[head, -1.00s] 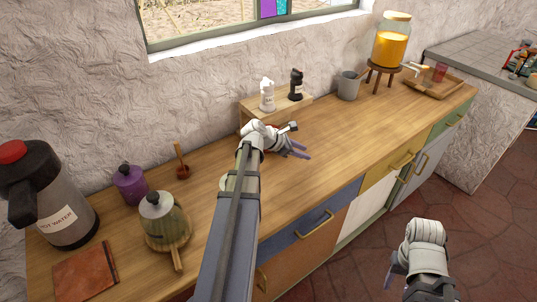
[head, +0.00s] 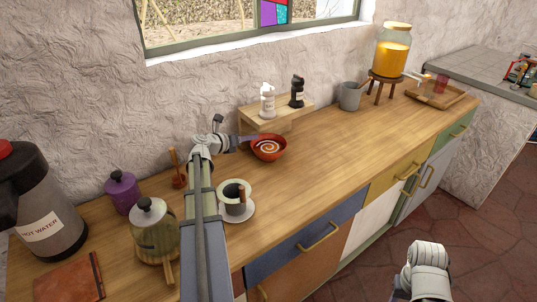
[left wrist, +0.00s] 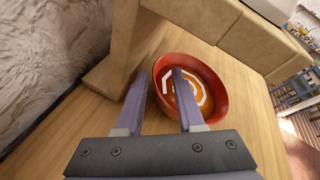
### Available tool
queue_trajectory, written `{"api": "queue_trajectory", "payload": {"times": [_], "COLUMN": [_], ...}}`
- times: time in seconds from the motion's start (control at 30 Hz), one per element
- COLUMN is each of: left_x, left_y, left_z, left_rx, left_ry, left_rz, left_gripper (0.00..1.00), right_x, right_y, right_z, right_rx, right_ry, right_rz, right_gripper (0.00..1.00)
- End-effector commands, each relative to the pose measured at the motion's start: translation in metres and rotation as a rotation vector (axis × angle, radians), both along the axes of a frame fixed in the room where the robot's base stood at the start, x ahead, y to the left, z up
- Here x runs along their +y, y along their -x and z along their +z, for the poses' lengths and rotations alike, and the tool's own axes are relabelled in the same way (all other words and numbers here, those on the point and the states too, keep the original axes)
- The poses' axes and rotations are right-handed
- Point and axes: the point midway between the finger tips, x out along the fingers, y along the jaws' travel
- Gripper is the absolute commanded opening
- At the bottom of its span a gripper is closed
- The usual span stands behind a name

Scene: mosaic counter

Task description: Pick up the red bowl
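My left gripper (head: 246,138) is at the bowl's left side in the head view. In the left wrist view the gripper (left wrist: 163,68) is open. One finger overlaps the inside of the bowl (left wrist: 220,107) and the other is outside it, with the bowl's near rim showing between them. I cannot tell whether either finger touches it. My right arm is at the lower right of the head view, off the counter; its fingers are mostly cut off.
The wooden riser (head: 251,119) behind the bowl holds a white bottle (head: 267,103) and a black bottle (head: 297,92). A cup on a white saucer (head: 245,213) stands close to my left arm.

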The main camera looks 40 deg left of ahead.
Motion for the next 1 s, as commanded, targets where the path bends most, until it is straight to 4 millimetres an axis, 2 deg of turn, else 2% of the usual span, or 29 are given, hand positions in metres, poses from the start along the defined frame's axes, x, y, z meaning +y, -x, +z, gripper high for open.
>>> {"api": "queue_trajectory", "payload": {"times": [0.23,0.53,0.77,0.83,1.0], "left_x": [0.0,-0.003,-0.004,-0.004,-0.004], "left_y": [-0.009,-0.046,-0.049,-0.049,-0.048], "left_z": [-0.006,-0.023,-0.022,-0.022,-0.022], "left_rx": [0.0,0.001,0.001,0.001,0.001], "left_ry": [-0.001,-0.001,-0.001,-0.001,-0.001], "left_rz": [0.0,-0.002,0.0,0.0,0.0], "left_gripper": [0.37,0.37,0.37,0.33,0.14], "right_x": [0.0,0.0,0.0,0.0,0.0], "right_y": [0.0,0.0,0.0,0.0,0.0], "right_z": [-0.006,-0.023,-0.022,-0.022,-0.022], "right_rx": [0.0,0.0,0.0,0.0,0.0], "right_ry": [0.0,0.0,0.0,0.0,0.0], "right_rz": [0.0,0.001,0.001,0.001,0.001], "right_gripper": [0.5,0.5,0.5,0.5,0.5]}}
